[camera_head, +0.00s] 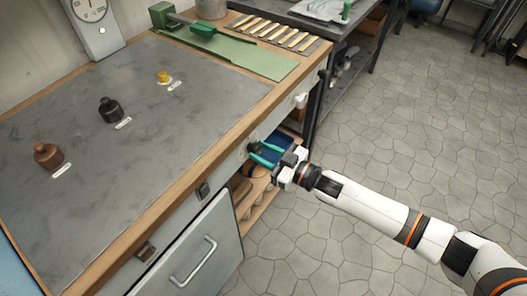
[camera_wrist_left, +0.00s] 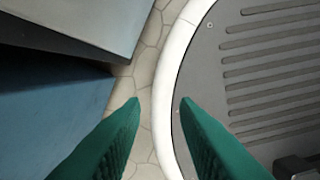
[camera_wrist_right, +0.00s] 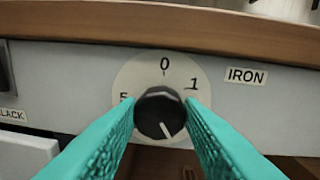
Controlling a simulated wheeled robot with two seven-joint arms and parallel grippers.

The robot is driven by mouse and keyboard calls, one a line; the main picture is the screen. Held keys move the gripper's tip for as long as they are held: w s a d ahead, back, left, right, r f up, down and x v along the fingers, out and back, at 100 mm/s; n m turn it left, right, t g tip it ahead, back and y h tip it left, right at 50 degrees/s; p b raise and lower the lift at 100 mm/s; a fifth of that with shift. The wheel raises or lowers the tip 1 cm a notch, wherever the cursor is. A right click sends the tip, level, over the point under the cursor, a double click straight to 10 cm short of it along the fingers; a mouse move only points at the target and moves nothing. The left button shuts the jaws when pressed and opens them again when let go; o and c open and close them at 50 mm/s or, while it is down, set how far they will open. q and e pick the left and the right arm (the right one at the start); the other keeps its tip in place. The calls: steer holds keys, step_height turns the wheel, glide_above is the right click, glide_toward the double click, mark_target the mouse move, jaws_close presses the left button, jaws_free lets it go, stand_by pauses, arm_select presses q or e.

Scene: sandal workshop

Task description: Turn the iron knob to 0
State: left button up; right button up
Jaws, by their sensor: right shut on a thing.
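The iron knob (camera_wrist_right: 160,115) is round and black, on a pale dial plate (camera_wrist_right: 124,77) on the bench front, beside the label IRON (camera_wrist_right: 246,76). The dial shows 0 at the top, 1 at upper right and 5 at left. The knob's white line points down and slightly right, away from the 0. My right gripper (camera_wrist_right: 159,103) has its teal fingers on both sides of the knob, shut on it. In the head view this gripper (camera_head: 255,154) is at the bench front. My left gripper (camera_wrist_left: 160,101) is open and empty, above the floor; the head view does not show it.
The grey bench top (camera_head: 150,130) holds a brown bottle (camera_head: 47,155), a black bottle (camera_head: 110,109) and a small yellow item (camera_head: 163,77), with labels. A green mat (camera_head: 235,50) lies at the back. Shelves lie below the knob; the floor (camera_head: 420,120) at right is clear.

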steer(key=n, duration=0.3)
steer(key=shift+n, duration=0.3)
steer(key=n, duration=0.3)
steer(key=shift+s+n, duration=0.1)
steer(key=shift+n, duration=0.2)
steer(key=n, duration=0.3)
steer(key=shift+n, duration=0.3)
steer(key=n, duration=0.2)
steer(key=shift+a+f+n+h, duration=0.1)
steer(key=shift+n+h, duration=0.2)
steer(key=n+b, duration=0.1)
steer(key=n, duration=0.2)
steer(key=n+b, duration=0.1)
steer(key=n, duration=0.3)
steer(key=shift+f+t, duration=0.15)
steer(key=shift+t, duration=0.15)
steer(key=n+b, duration=0.1)
steer(key=n, duration=0.2)
steer(key=shift+s+b, duration=0.1)
steer(key=shift+b, duration=0.25)
steer(key=shift+n+b, duration=0.55)
steer(key=shift+n, duration=1.15)
